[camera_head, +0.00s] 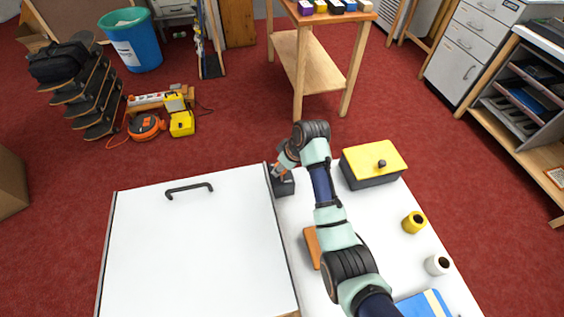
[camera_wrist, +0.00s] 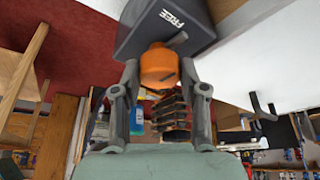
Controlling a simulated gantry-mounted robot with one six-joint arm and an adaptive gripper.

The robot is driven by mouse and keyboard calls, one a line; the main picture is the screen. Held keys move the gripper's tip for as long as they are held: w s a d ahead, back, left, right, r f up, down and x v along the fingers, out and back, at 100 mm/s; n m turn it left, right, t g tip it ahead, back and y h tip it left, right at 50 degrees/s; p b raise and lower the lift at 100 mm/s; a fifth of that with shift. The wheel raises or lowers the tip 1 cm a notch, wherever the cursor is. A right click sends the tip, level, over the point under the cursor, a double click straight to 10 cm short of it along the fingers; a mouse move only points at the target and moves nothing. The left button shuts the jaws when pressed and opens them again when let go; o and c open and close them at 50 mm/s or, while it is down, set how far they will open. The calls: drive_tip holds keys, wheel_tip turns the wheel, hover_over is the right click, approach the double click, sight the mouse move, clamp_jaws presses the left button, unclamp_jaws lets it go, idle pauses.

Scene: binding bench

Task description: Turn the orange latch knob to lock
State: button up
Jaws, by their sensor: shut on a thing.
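The orange latch knob (camera_wrist: 158,66) shows in the wrist view, with a dark pointer mark on its face. It sits on a dark grey latch box (camera_wrist: 150,30) that carries the word FREE. My gripper (camera_wrist: 160,80) has one finger on each side of the knob and is shut on it. In the head view the latch box (camera_head: 284,186) stands at the far edge of the white bench top, beside the large white panel. My gripper (camera_head: 280,170) is at that box, and the knob is mostly hidden by the fingers there.
A large white panel (camera_head: 190,250) with a black handle (camera_head: 189,188) lies left of the box. A yellow-lidded box (camera_head: 374,162), a yellow spool (camera_head: 414,222), a white spool (camera_head: 437,264), a blue book (camera_head: 425,304) and an orange-brown block (camera_head: 312,246) sit to the right.

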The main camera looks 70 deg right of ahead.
drive_tip(key=m+p, duration=0.1)
drive_tip(key=p, duration=0.1)
drive_tip(key=r+m+h+p, duration=0.1)
drive_tip(key=m+p, duration=0.1)
drive_tip(key=p, duration=0.1)
drive_tip(key=shift+a+g+p, duration=0.15)
drive_tip(key=shift+g+p, duration=0.15)
drive_tip(key=m+p, duration=0.1)
drive_tip(key=m+h+p, duration=0.1)
drive_tip(key=m+p, duration=0.1)
drive_tip(key=m+g+p, duration=0.1)
drive_tip(key=shift+w+f+m+h, duration=0.1)
drive_tip(key=shift+f+m+h, duration=0.2)
drive_tip(key=shift+m, duration=0.1)
drive_tip(key=m, duration=0.2)
drive_tip(key=m+g+p, duration=0.1)
drive_tip(key=m, duration=0.1)
drive_tip(key=shift+w+f+g+h, duration=0.15)
drive_tip(key=shift+g+h, duration=0.15)
drive_tip(key=m, duration=0.2)
drive_tip(key=m+g+b, duration=0.1)
drive_tip(key=m, duration=0.1)
drive_tip(key=shift+f+m+g, duration=0.1)
drive_tip(key=shift+m+g, duration=0.2)
drive_tip(key=shift+m, duration=0.3)
drive_tip(key=o, duration=1.1)
